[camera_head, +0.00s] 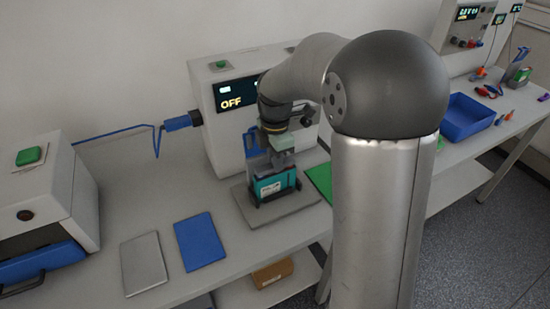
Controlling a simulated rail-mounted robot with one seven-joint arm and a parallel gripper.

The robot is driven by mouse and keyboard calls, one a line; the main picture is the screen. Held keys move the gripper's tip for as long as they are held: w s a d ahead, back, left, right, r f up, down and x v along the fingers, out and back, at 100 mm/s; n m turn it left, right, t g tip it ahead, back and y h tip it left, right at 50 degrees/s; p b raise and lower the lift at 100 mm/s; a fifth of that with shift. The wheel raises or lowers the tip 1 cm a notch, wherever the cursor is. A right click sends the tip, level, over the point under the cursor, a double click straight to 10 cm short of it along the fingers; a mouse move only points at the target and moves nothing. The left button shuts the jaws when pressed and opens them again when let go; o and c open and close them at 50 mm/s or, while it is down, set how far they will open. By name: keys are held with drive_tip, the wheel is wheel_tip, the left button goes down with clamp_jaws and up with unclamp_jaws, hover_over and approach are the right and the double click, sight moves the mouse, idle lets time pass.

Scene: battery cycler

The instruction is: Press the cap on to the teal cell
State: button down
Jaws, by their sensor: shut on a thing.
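The teal cell (274,184) stands upright in a dark holder on a grey plate (285,212), in front of the white machine whose display reads OFF. My gripper (278,158) points down right above the cell. It is shut on a small pale piece that looks like the cap (279,143), though the fingers and arm partly cover it. I cannot tell whether the cap touches the cell's top.
The white machine (226,123) stands close behind the cell, with a blue plug and cable (157,135) at its left. Grey (144,262) and blue (199,241) mats lie at the front left. A green mat (319,180) and blue tray (467,116) are to the right.

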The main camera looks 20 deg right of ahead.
drive_tip(key=shift+f, duration=0.4)
idle(0.4)
drive_tip(key=c, duration=0.7)
unclamp_jaws()
drive_tip(key=shift+r+p, duration=2.45)
drive_tip(key=shift+r, duration=1.1)
clamp_jaws()
